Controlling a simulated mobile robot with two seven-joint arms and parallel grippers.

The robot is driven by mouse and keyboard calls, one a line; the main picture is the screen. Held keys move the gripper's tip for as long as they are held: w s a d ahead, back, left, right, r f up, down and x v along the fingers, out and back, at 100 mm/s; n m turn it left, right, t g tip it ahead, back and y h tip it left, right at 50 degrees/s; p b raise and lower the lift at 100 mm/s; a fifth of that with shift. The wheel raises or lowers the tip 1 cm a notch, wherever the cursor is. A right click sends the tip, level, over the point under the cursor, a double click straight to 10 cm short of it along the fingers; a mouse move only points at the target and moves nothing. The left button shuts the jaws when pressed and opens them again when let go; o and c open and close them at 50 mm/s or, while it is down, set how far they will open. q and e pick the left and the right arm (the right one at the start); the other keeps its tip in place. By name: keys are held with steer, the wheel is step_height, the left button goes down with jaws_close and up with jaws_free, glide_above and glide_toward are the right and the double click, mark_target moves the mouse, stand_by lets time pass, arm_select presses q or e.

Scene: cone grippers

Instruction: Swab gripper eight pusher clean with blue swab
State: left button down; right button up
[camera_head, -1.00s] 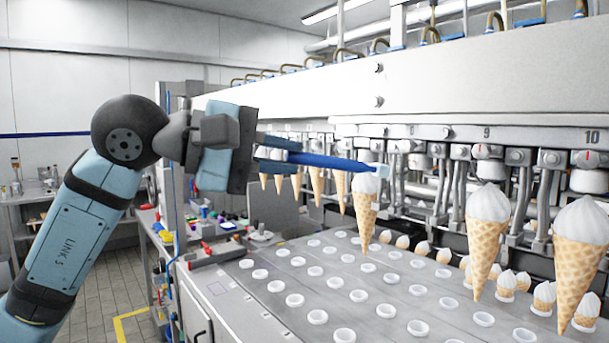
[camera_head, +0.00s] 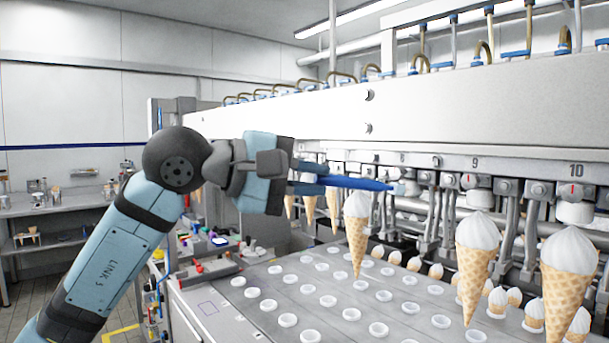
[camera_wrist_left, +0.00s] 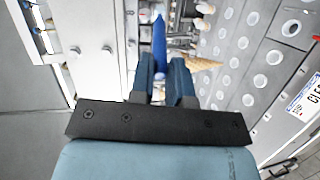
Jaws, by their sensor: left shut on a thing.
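My left gripper (camera_head: 298,180) is shut on the blue swab (camera_head: 345,183), which points right, roughly level. The left wrist view shows the swab (camera_wrist_left: 159,45) extending beyond my fingertips (camera_wrist_left: 163,78). The swab's pale head (camera_head: 398,188) overlaps the small white pusher (camera_head: 411,187) below the number 8 on the machine's bar. I cannot tell for certain whether they touch. No cone hangs at gripper eight, and its metal arms (camera_head: 428,220) are bare. My right gripper is out of view.
Filled cones hang at gripper nine (camera_head: 476,262), at gripper ten (camera_head: 568,280) and left of eight (camera_head: 357,235). The perforated metal deck (camera_head: 300,275) lies below, with small cones at its back right. A cluttered bench (camera_head: 210,240) stands behind my arm.

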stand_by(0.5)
arm_select(q)
steer(key=shift+w+d, duration=0.5)
steer(key=shift+w, duration=0.05)
